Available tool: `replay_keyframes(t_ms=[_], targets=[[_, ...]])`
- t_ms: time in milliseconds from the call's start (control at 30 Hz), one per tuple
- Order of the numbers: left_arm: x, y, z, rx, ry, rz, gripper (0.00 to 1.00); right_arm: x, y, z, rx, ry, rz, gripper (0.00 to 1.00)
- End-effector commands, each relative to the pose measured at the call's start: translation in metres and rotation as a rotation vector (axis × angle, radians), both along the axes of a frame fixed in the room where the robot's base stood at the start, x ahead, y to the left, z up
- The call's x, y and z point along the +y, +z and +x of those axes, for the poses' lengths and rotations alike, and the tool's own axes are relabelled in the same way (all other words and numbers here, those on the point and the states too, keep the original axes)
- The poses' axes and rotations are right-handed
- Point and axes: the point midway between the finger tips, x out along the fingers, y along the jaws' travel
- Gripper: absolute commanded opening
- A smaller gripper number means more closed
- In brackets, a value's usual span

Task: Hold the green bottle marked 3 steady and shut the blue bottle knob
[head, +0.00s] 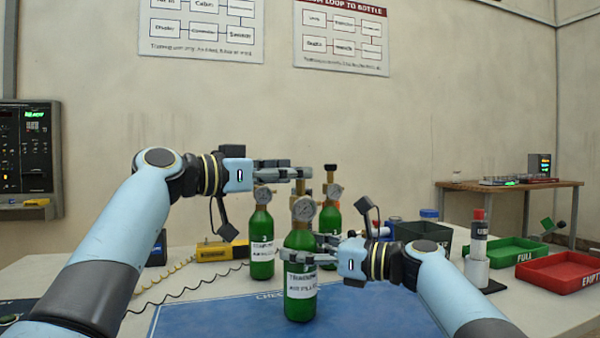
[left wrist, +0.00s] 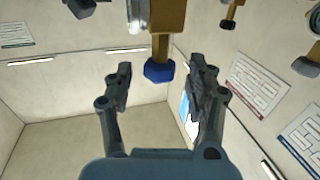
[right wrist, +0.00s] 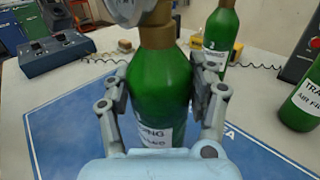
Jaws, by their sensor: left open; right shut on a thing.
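The front green bottle (head: 301,302) stands upright on the blue mat, with a gauge and brass valve on top. Its number is not readable. My right gripper (head: 303,256) is shut around its upper body; the right wrist view shows a finger on each side of the green bottle (right wrist: 160,92). My left gripper (head: 297,173) is open at the height of the valve top. In the left wrist view the blue knob (left wrist: 158,71) lies between the spread fingers, with a gap on both sides. In the head view the left gripper hides the knob.
Two more green bottles, one at left (head: 262,243) and one behind (head: 330,217), stand close by. A yellow device (head: 222,251) with a coiled cord is at left. A black bin (head: 424,233), green tray (head: 507,252) and red tray (head: 562,271) are at right.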

Motion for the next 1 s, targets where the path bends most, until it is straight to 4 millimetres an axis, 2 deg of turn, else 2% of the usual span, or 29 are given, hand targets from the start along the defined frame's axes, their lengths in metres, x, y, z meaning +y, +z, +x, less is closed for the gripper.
replay_keyframes(t_ms=[200,500,933,1000], targets=[[-0.018,0.0,0.013,0.0,0.001,0.0,0.57,0.0,-0.001,0.0,0.002,0.001,0.001,0.0],[-0.021,0.0,0.015,0.0,0.001,0.0,0.57,0.0,-0.001,0.0,0.002,0.001,0.001,0.0],[-0.02,0.0,0.015,0.001,0.002,0.001,0.02,0.0,-0.001,0.0,0.002,0.001,0.001,0.0],[-0.02,0.0,0.015,0.0,0.003,0.001,0.0,0.0,-0.001,0.0,0.002,0.001,0.001,0.0]])
